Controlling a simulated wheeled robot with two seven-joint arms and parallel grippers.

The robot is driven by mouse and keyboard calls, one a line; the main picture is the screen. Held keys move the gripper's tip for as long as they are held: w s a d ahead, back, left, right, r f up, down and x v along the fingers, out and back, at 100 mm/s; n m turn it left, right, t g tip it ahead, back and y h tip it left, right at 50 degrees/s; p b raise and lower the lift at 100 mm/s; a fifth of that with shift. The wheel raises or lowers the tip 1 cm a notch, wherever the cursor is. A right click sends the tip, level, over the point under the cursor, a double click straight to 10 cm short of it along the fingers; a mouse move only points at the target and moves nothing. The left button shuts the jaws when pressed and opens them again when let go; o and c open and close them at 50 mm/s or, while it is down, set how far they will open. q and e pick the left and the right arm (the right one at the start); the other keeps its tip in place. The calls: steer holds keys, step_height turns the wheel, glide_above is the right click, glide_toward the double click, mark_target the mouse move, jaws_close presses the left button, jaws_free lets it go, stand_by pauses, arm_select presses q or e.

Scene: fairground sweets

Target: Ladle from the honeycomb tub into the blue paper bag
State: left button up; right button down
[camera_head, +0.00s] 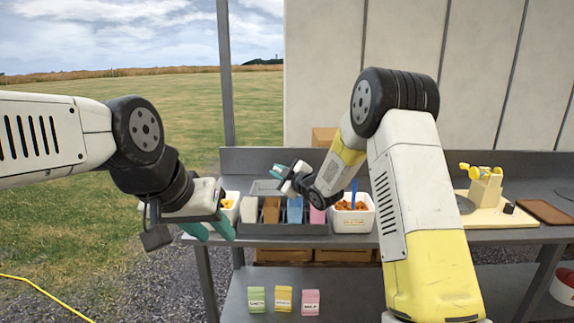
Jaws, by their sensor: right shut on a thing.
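A white tub (352,221) with orange-brown chunks stands on the counter right of the bag rack. Its label is too small to read. A blue upright handle (354,192) rises from it. The blue paper bag (295,212) stands in the rack between a brown and a pink bag. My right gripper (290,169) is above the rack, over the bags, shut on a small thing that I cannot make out. My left gripper (210,230) is empty and open at the counter's left front, its teal fingers apart.
A second white tub (230,209) with yellow contents is partly hidden behind my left gripper. The dark bag rack (262,230) also holds a white bag. A cream machine (486,195) and a brown tray (544,211) are at right.

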steer(key=s+a+f+n+h, duration=0.1)
steer(key=s+a+f+n, duration=0.1)
steer(key=f+n, duration=0.4)
steer(key=shift+a+f, duration=0.5)
steer(key=shift+a, duration=0.35)
stand_by(0.4)
